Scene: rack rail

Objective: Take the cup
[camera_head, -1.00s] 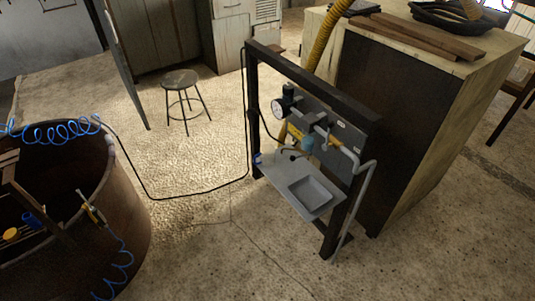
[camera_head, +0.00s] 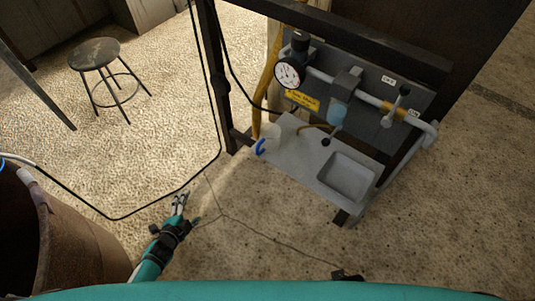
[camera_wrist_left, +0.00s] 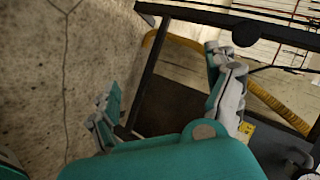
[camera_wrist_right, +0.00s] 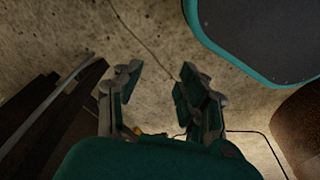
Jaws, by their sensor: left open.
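The cup (camera_head: 270,133) looks pale, with a blue handle-like part, and stands at the left end of the grey shelf (camera_head: 303,160) of the rack; it is small and its outline is unclear. My left gripper (camera_head: 181,197) is open and empty, over the floor to the left of and below the cup in the head view, apart from it. In the left wrist view its fingers (camera_wrist_left: 168,95) are spread toward the rack frame; I cannot make out the cup there. My right gripper (camera_wrist_right: 160,88) is open and empty above the floor in the right wrist view.
The rack's dark post (camera_head: 222,90) stands left of the cup, with a black hose (camera_head: 216,140) hanging beside it. A gauge (camera_head: 289,73), pipe and valves sit above the shelf. A shallow basin (camera_head: 351,177) is at its right. A rusty drum (camera_head: 85,235) and stool (camera_head: 95,54) stand left.

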